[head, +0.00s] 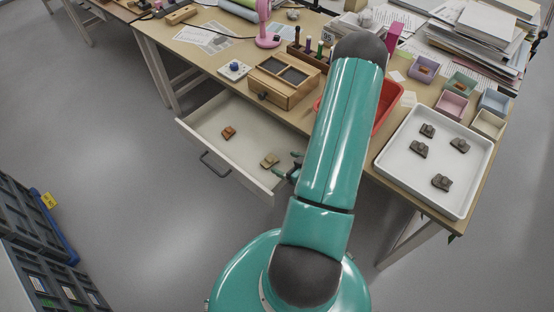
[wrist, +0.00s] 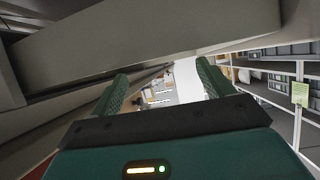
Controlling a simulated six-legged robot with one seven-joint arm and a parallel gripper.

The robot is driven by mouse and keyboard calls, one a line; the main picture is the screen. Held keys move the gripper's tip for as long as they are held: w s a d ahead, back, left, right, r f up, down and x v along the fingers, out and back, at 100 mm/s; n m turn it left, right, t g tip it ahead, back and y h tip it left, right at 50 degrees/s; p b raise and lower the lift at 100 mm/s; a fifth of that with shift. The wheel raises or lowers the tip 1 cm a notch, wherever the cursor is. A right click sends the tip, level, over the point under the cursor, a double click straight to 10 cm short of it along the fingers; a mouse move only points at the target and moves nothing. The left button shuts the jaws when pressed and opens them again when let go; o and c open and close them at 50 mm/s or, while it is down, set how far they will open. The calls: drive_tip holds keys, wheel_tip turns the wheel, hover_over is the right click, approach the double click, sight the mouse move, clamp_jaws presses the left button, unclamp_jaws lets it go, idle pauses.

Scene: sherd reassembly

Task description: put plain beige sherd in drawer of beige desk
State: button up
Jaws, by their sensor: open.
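The drawer (head: 190,124) of the beige desk (head: 150,27) is pulled open. A beige sherd (head: 270,160) lies inside it near the front right, apart from a reddish-brown sherd (head: 229,132) to its left. My gripper (head: 296,166) is at the right end of the drawer, just right of the beige sherd, and partly hidden behind my arm. In the wrist view my gripper (wrist: 163,84) has its two green fingers spread, with no sherd between them. Whether the gripper touches the drawer cannot be told.
A white tray (head: 388,166) with several dark grey sherds stands on the desk at right. A wooden box (head: 284,82), a red tray (head: 388,105) partly behind my arm, small coloured boxes and paper stacks crowd the desk. Grey crates (head: 40,225) stand at lower left. Floor left of the drawer is clear.

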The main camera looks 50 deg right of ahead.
drive_tip(key=w+d+r+n+g+h, duration=0.1)
drive_tip(key=w+r+g, duration=0.1)
drive_tip(key=w+r, duration=0.35)
drive_tip(key=w+d+r+n+g+h, duration=0.1)
drive_tip(key=w+d+r+h, duration=0.1)
drive_tip(key=r, duration=0.6)
drive_tip(key=w+a+r+m+g+h, duration=0.1)
drive_tip(key=w+a+r, duration=0.15)
drive_tip(key=r, duration=0.35)
drive_tip(key=w+a+r+g, duration=0.1)
drive_tip(key=a+r, duration=0.3)
drive_tip(key=r, duration=0.2)
drive_tip(key=s+a+r+m, duration=0.1)
drive_tip(key=s+a+r, duration=0.1)
drive_tip(key=a+r, duration=0.9)
drive_tip(key=s+a+r+g+y, duration=0.1)
drive_tip(key=s+a+r+y, duration=0.1)
drive_tip(key=s+a, duration=0.3)
drive_tip(key=s+a+r+g+y, duration=0.1)
drive_tip(key=s+a+r+y, duration=0.1)
drive_tip(key=s+a, duration=0.4)
drive_tip(key=a, duration=0.5)
drive_tip(key=shift+r+n, duration=0.3)
drive_tip(key=shift+r, duration=0.1)
drive_tip(key=shift+d, duration=0.1)
